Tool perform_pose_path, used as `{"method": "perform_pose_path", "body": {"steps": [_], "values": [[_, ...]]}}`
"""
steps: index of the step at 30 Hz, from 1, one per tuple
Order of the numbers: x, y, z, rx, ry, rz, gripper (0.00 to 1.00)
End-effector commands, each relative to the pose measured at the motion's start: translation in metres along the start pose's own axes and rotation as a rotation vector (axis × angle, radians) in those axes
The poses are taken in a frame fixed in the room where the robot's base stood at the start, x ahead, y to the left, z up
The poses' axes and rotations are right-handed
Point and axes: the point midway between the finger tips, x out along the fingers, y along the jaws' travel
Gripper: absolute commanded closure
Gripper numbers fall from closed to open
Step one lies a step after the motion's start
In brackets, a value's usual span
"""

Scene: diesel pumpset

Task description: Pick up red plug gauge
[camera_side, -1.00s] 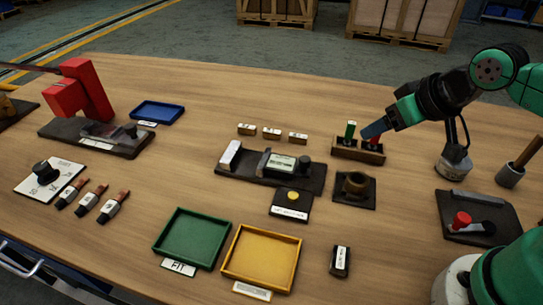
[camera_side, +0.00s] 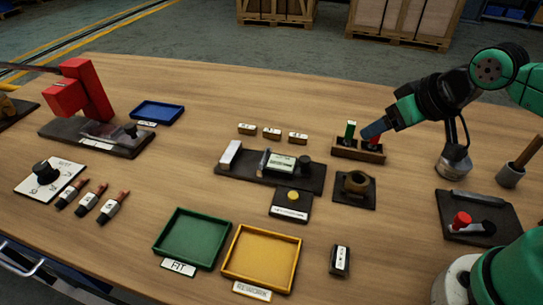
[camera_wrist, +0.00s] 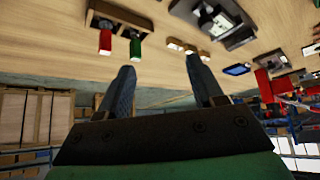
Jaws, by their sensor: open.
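The red plug gauge (camera_side: 373,143) stands in a wooden rack (camera_side: 345,151), to the right of a green plug gauge (camera_side: 350,130). My gripper (camera_side: 368,133) is tilted, its blue-grey fingers close to the red gauge's top and partly covering it in the side view. In the wrist view the red gauge (camera_wrist: 105,42) and green gauge (camera_wrist: 135,48) lie beyond the fingertips. My gripper (camera_wrist: 159,65) is open there, with nothing between its fingers. The red gauge lies left of the gap between the fingers. I cannot tell whether a finger touches it.
A dark base with a round bored part (camera_side: 355,185) lies just in front of the rack. A dial fixture (camera_side: 285,163) and several small labelled blocks (camera_side: 271,133) are left of it. A green tray (camera_side: 192,238) and yellow tray (camera_side: 262,258) stand nearer. Table behind the rack is clear.

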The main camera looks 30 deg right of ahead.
Motion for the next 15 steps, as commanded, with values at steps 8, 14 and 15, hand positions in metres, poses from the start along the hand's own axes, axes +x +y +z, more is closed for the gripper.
{"method": "perform_pose_path", "body": {"steps": [8,14,15], "values": [[0.012,0.022,-0.014,-0.155,-0.115,-0.03,0.39],[0.041,0.058,-0.024,-0.397,-0.225,-0.166,0.39],[0.047,0.065,-0.025,-0.444,-0.234,-0.2,0.39]]}}
